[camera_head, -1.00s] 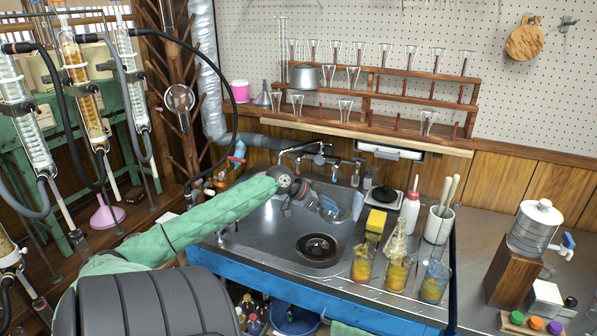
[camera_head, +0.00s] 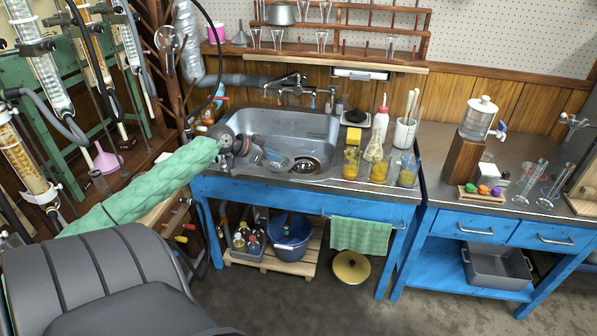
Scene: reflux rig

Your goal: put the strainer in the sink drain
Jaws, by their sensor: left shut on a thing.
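My left arm in its green sleeve reaches in from the left to the metal sink (camera_head: 262,120). My left gripper (camera_head: 259,156) is over the front left of the basin, shut on the strainer (camera_head: 278,161), a small pale grey disc. The strainer shows just left of the dark round drain (camera_head: 306,165) in the basin floor. It looks held above the floor, but its exact height is hard to tell. My right gripper is out of view.
Taps (camera_head: 290,85) stand behind the basin. Beakers (camera_head: 379,168) with yellowish contents, a white squeeze bottle (camera_head: 380,122) and a white brush holder (camera_head: 404,133) crowd the counter right of it. A green towel (camera_head: 361,235) hangs in front.

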